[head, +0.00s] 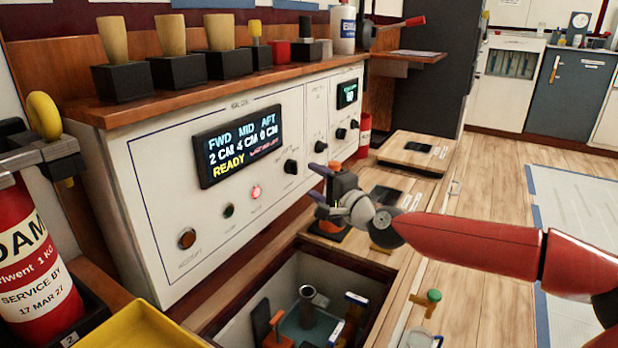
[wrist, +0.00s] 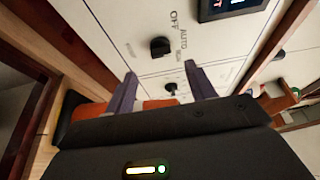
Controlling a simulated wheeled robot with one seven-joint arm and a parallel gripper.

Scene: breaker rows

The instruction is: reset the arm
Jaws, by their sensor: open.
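My red arm (head: 470,240) reaches in from the right in the head view. My gripper (head: 318,181) is at its far end, in front of the white control panel (head: 145,215). In the wrist view my gripper (wrist: 160,82) is open, with its two purple-grey fingers apart and nothing between them. A black rotary knob (wrist: 160,46) marked OFF and AUTO is on the panel just beyond the fingertips, apart from them. The panel's display (head: 238,145) reads FWD 2 CM, MID 4 CM, AFT 0 CM and READY.
An open hatch (head: 215,322) in the floor lies below the panel, with equipment inside. A red extinguisher (head: 35,262) and a yellow tray (head: 130,335) are at the left. Several wooden-topped items stand on the shelf (head: 200,92). The wooden floor (head: 500,200) at the right is mostly clear.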

